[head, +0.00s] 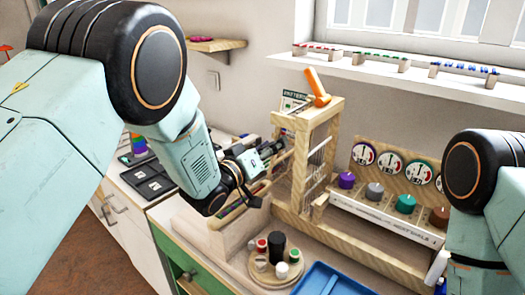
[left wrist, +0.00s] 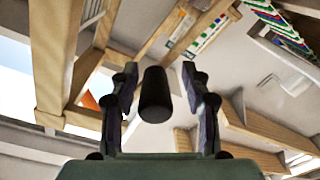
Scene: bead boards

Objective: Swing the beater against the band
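A wooden loom frame (head: 335,110) stands on the bench, with an orange handle (head: 317,87) on top and pale threads (head: 318,165) inside it. I cannot pick out the band or the beater for certain. My left gripper (head: 272,150) is at the frame's left side. In the left wrist view its two fingers (left wrist: 162,85) are apart, with a dark cylinder (left wrist: 155,95), perhaps a handle, seen between them. A gap shows on the cylinder's right side, so it does not look gripped. My right arm shows at the right edge, its gripper out of view.
A round wooden tray (head: 276,272) with small spools and a dark cylinder stands in front of the frame. A blue tray (head: 335,282) is beside it. A rack with dials and coloured knobs (head: 405,204) stands right of the frame. Bead boards (head: 382,61) line the windowsill.

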